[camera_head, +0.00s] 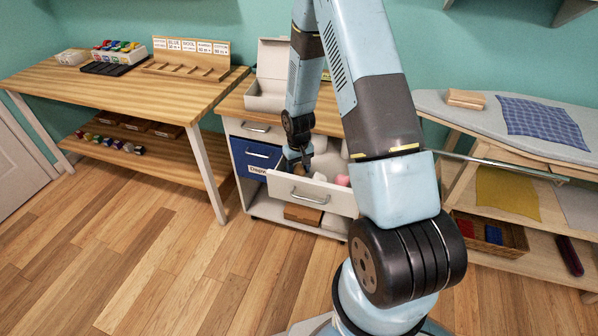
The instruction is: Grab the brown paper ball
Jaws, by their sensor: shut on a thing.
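My gripper (302,165) reaches down at the open white drawer (322,196), behind its front panel. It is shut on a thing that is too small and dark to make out. I cannot pick out the brown paper ball; the drawer front and my arm hide much of the inside. Pale crumpled shapes (330,160) and a pink thing (342,180) show in the drawer, to the right of my gripper.
A blue drawer (254,157) with a label is left of the open one. An open white box (267,88) stands on the cabinet top. A wooden table (125,88) is at left, an ironing board (505,127) at right. The floor at front left is clear.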

